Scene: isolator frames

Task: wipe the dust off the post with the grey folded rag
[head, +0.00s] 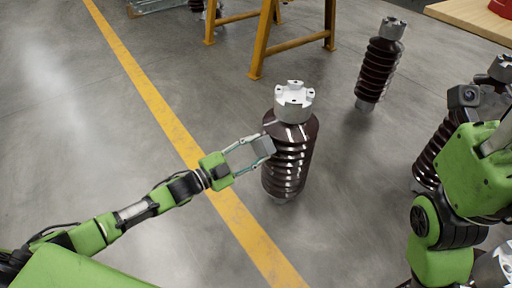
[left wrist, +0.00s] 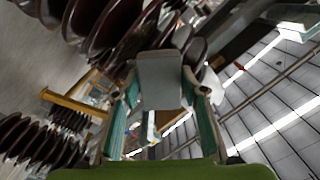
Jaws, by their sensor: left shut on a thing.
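The post (head: 290,165) is a dark brown ribbed insulator with a pale metal cap, upright on the floor in the middle of the head view. Its ribs (left wrist: 112,22) fill the top left of the left wrist view. My left gripper (head: 257,149) is shut on the grey folded rag (head: 265,146), which is at the post's upper left side. In the left wrist view the rag (left wrist: 160,82) sits between the teal fingers, close to the ribs; whether it touches them is unclear. Pale streaks show on the ribs; I cannot tell dust from shine. My right arm is at the right; its fingers are unclear.
Another ribbed insulator (head: 379,66) stands behind to the right, and one (head: 437,155) is partly hidden by my right arm. A yellow trestle (head: 265,40) stands behind the post. A wooden table (head: 470,17) is at the top right.

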